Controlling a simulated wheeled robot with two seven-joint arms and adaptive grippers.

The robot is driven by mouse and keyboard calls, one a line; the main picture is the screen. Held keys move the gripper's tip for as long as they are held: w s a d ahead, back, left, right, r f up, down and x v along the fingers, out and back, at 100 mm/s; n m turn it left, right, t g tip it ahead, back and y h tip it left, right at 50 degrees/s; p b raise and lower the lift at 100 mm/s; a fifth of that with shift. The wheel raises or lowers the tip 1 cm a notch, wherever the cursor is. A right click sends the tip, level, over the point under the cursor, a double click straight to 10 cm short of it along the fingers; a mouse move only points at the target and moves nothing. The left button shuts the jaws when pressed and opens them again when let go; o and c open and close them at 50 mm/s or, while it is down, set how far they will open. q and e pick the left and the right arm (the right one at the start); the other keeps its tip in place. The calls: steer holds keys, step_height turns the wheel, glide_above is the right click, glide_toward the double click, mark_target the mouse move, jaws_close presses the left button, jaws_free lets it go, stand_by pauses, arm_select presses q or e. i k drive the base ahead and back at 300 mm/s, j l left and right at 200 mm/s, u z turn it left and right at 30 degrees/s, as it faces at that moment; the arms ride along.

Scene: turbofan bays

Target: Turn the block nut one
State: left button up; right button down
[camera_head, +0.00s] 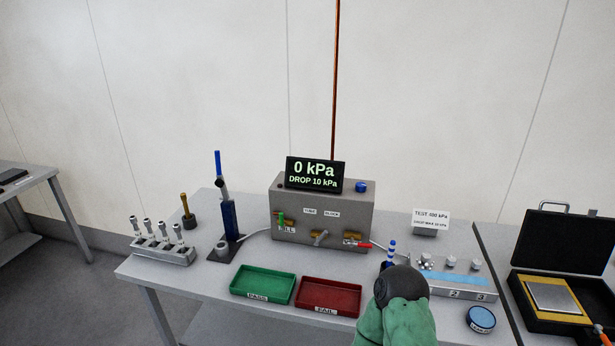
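A grey block (462,287) with plates marked 2 and 3 and a pale blue strip stands on the right of the bench. Several round silver nuts show along its top, among them a middle nut (450,262) and a right nut (476,264). Its left end, where nut one would be, is partly hidden by my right arm. My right arm comes in from the bottom, and its dark wrist covers the gripper. A dark and blue upright thing (391,250) shows just beyond the wrist; I cannot tell whether it is held. My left gripper is out of view.
A grey test box (330,215) has a display (316,174) reading 0 kPa. A green PASS tray (262,274) and red FAIL tray (357,301) lie in front. A fittings rack (163,252), blue hand pump (229,218), round blue tin (481,319) and open case (530,315) stand around.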

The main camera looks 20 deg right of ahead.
mark_target(425, 256)
steer(key=z, duration=1.05)
steer(key=i+l+u, duration=0.15)
steer(key=i+u, duration=0.15)
steer(key=i+l+u, duration=0.3)
steer(key=j, duration=0.1)
